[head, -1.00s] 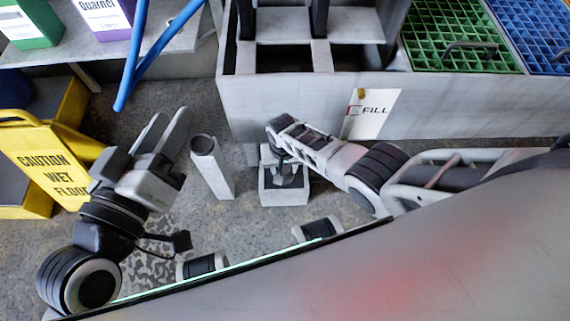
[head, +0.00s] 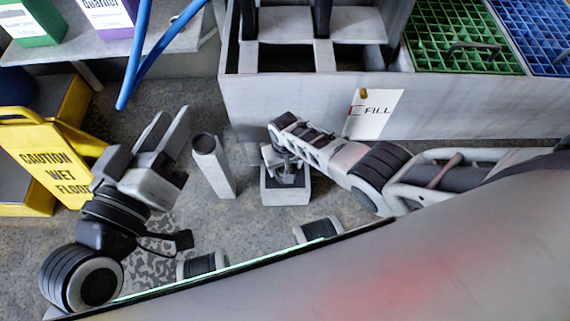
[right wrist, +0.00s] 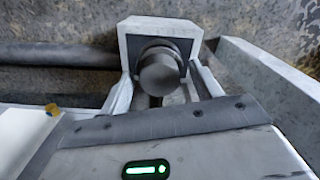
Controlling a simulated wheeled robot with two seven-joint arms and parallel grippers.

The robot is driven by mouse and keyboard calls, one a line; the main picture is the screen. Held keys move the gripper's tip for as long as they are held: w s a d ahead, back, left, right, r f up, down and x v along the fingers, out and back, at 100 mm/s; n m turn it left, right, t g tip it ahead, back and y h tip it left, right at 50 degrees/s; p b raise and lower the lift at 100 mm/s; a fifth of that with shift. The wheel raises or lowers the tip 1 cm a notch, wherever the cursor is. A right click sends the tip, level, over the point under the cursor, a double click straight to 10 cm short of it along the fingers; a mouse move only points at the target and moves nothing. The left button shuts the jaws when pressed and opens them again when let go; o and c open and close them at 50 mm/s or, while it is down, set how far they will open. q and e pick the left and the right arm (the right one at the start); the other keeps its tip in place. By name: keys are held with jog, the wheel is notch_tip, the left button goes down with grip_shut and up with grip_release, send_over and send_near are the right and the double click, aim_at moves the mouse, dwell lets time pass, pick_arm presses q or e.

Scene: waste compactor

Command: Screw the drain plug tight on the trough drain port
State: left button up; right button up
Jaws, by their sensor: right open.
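The drain plug (right wrist: 160,72) is a dark grey, round-ended cylinder in the right wrist view. It sits at the dark round drain port, in front of a pale square block (right wrist: 133,42); how far it is screwed in is hidden. My right gripper (right wrist: 163,88) is open, with one finger on each side of the plug and gaps showing. In the head view my right gripper (head: 285,160) reaches down over a small grey box (head: 285,197) below the trough wall, and hides the plug. My left gripper (head: 172,118) is open and empty at the left.
The trough (head: 290,100) has a FILL label (head: 376,112) and green grating (head: 455,40). A grey upright tube (head: 214,170) stands between my grippers. A yellow wet-floor sign (head: 52,165) is at the left. A dark pipe (right wrist: 55,54) runs left of the block.

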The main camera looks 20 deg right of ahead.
jog(key=n, duration=0.4)
jog(key=shift+w+d, duration=0.1)
jog(key=n, duration=1.4)
jog(key=shift+b, duration=0.3)
jog(key=c, duration=1)
jog(key=shift+c, duration=0.4)
jog(key=m, duration=0.5)
